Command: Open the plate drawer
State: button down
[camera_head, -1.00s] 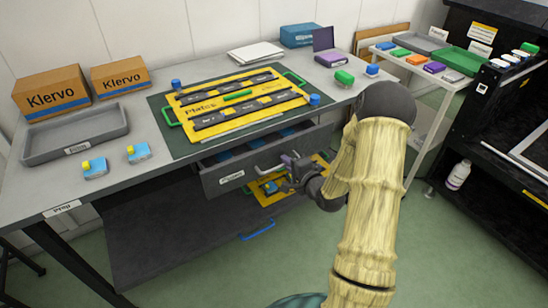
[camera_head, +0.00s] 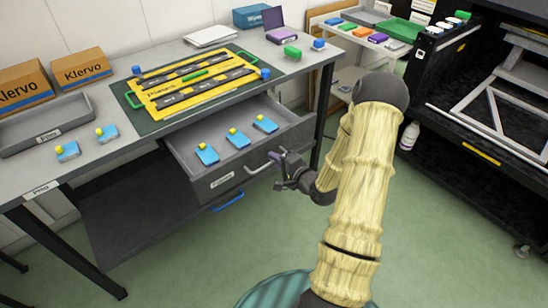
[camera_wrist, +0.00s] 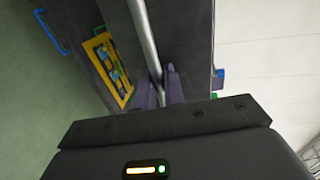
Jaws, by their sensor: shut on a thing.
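The grey plate drawer (camera_head: 228,172) under the table is pulled well out. Several blue plates with yellow knobs, such as this plate (camera_head: 238,138), lie inside it. Its silver bar handle (camera_head: 260,166) is on the front, to the right of a small white label. My gripper (camera_head: 279,168) is at the handle's right end. In the wrist view, the purple-grey fingers (camera_wrist: 162,88) are shut on the silver handle (camera_wrist: 146,40), which runs between them.
The table (camera_head: 92,144) carries a yellow frame on a green mat (camera_head: 243,60), an empty grey tray (camera_head: 78,112) and two cardboard boxes. A blue handle (camera_head: 228,201) shows below the drawer. Green floor in front is clear.

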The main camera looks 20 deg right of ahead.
jog(key=c, duration=1.6)
grip_release()
jog(key=shift+w, duration=0.1)
jog(key=shift+a, duration=0.2)
jog(key=shift+p+v, duration=2.9)
jog(key=shift+v, duration=5.75)
